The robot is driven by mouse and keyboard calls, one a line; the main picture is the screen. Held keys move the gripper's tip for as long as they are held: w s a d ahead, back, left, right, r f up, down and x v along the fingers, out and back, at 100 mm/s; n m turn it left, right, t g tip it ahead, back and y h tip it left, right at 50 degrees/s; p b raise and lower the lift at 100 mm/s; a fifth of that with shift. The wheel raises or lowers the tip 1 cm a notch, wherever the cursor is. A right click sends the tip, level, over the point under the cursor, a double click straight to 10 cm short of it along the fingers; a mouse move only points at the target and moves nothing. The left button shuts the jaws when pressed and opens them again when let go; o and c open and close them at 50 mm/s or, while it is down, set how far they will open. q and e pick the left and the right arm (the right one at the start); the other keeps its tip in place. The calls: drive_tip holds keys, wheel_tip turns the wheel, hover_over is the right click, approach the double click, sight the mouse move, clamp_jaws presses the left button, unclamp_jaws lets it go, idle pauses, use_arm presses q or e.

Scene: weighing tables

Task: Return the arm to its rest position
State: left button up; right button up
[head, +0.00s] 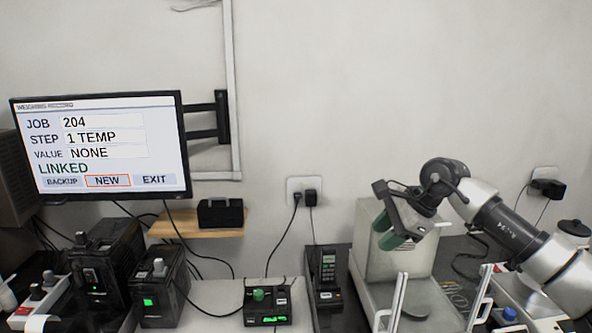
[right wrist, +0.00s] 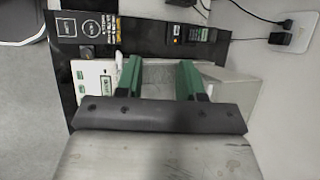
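My right arm (head: 515,232) reaches in from the lower right in the head view. Its gripper (head: 387,232) has green fingers and hangs in front of the pale block-shaped housing of a weighing device (head: 370,262). In the right wrist view the two green fingers of the gripper (right wrist: 159,68) stand well apart, with nothing held between them. My left arm and gripper do not show in the head view.
A monitor (head: 100,145) on a wall arm reads JOB 204, STEP 1 TEMP, VALUE NONE, LINKED. Below are black boxes (head: 108,268), a small green-lit device (head: 267,306) and a handset (head: 327,270). A wooden shelf (head: 195,226) holds a black box. Cables hang along the wall.

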drive_tip(key=s+a+f+m+t+y, duration=0.1)
drive_tip(key=s+a+m+t+y, duration=0.25)
drive_tip(key=a+m+y, duration=0.45)
drive_tip(key=s+a+f+m+t+y, duration=0.1)
drive_tip(key=s+a+m+t+y, duration=0.25)
drive_tip(key=a, duration=0.55)
drive_tip(key=s+d+f+m+t+h, duration=0.35)
drive_tip(key=d+f+m+h, duration=0.4)
drive_tip(key=m, duration=0.85)
drive_tip(key=s+d+f+m+t+h, duration=0.35)
drive_tip(key=d+f+m+h, duration=0.45)
drive_tip(key=m, duration=0.9)
drive_tip(key=s+d+f+m+g+h, duration=0.15)
drive_tip(key=s+f+m+g, duration=0.4)
drive_tip(key=s, duration=0.65)
drive_tip(key=s+d+f+m+g, duration=0.3)
drive_tip(key=s+f+g, duration=0.4)
drive_tip(key=s, duration=0.5)
wheel_tip(320, 180, down, 27)
drive_tip(key=s+g, duration=0.3)
drive_tip(key=s+d+f, duration=0.2)
drive_tip(key=s+f, duration=1.2)
drive_tip(key=shift+s+d+f, duration=0.15)
drive_tip(key=shift+s+f, duration=0.05)
drive_tip(key=shift+s, duration=0.15)
